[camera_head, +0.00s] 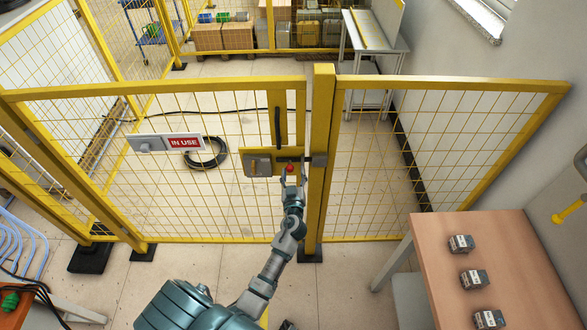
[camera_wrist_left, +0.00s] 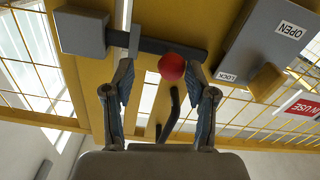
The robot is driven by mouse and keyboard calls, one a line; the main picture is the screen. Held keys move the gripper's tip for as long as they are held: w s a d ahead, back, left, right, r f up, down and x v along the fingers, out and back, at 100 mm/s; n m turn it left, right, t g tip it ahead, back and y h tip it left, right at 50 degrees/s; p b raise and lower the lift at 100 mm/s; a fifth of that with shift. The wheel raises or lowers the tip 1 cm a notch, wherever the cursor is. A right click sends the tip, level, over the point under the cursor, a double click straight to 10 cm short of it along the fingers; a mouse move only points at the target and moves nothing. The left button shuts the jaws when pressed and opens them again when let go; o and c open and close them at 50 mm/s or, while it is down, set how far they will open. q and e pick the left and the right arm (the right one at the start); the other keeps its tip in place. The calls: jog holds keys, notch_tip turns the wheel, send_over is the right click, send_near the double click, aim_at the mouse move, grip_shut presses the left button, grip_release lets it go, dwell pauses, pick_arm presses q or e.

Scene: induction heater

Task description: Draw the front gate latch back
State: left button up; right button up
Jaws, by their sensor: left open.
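The front gate (camera_head: 215,195) is a yellow mesh frame that stands closed against a yellow post (camera_head: 321,115). Its latch has a grey box (camera_head: 258,165) with OPEN and LOCK labels, which also shows in the left wrist view (camera_wrist_left: 250,45). A dark bar (camera_wrist_left: 165,47) reaches across to a grey block (camera_wrist_left: 80,32) by the post. A red ball knob (camera_wrist_left: 172,67) sits at the bar and also shows in the head view (camera_head: 290,169). My left gripper (camera_head: 290,181) is open, its fingertips (camera_wrist_left: 160,72) on either side of the knob, nearer the right finger. Contact is unclear.
A black vertical handle (camera_head: 278,128) is on the gate above the latch. An IN USE sign (camera_head: 170,142) hangs to the left. A wooden table (camera_head: 510,260) with several small dark blocks stands at right. Beyond the gate, the floor holds a black cable coil (camera_head: 207,154).

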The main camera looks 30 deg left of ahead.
aim_at(288, 169)
pick_arm(q)
jog(key=shift+w+a+f, duration=0.1)
jog(key=shift+w+a, duration=0.25)
jog(key=shift+a, duration=0.25)
jog(key=shift+w+a+f, duration=0.1)
jog(key=shift+w+a, duration=0.2)
jog(key=shift+a, duration=0.3)
jog(key=shift+w+a+f, duration=0.1)
jog(key=shift+a, duration=0.25)
jog(key=shift+a+f, duration=0.1)
jog(key=shift+a, duration=0.05)
jog(key=shift+d, duration=0.25)
jog(key=shift+c, duration=1)
jog(key=shift+d+r, duration=0.3)
jog(key=shift+d, duration=0.35)
jog(key=c, duration=0.8)
grip_shut()
jog(key=shift+a, duration=0.25)
jog(key=s+a, duration=0.2)
jog(key=a, duration=0.1)
jog(key=s+a, duration=0.1)
jog(key=a, duration=0.1)
jog(key=shift+s+a+b, duration=0.1)
jog(key=shift+s+b, duration=0.05)
jog(key=shift+b, duration=0.2)
jog(key=shift+a, duration=0.15)
pick_arm(e)
jog(key=shift+a+f, duration=0.15)
jog(key=shift+a, duration=0.5)
